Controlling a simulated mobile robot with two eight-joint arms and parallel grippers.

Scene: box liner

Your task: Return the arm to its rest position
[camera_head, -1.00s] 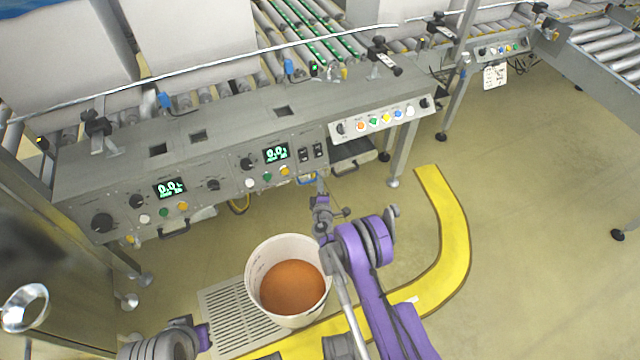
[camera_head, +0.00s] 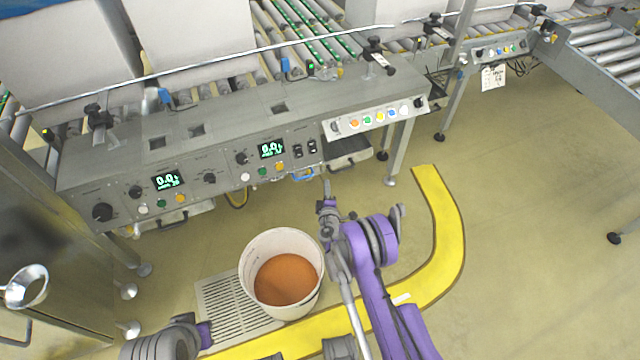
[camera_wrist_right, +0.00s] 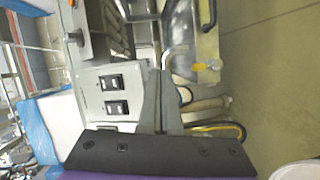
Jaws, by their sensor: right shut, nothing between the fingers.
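My right arm, purple and grey, reaches up from the bottom of the head view. Its gripper (camera_head: 326,186) is in front of the control panel, just above and to the right of the white bucket. In the right wrist view the two grey fingers (camera_wrist_right: 163,80) are together with nothing between them, in front of the panel with black switches. Part of my left arm shows at the bottom left of the head view; its gripper is out of sight.
A white bucket (camera_head: 253,292) with orange-brown contents stands on a floor grate (camera_head: 217,306). The grey control panel (camera_head: 225,180) with buttons and displays runs behind it. A yellow floor stripe (camera_head: 449,225) curves around on the right.

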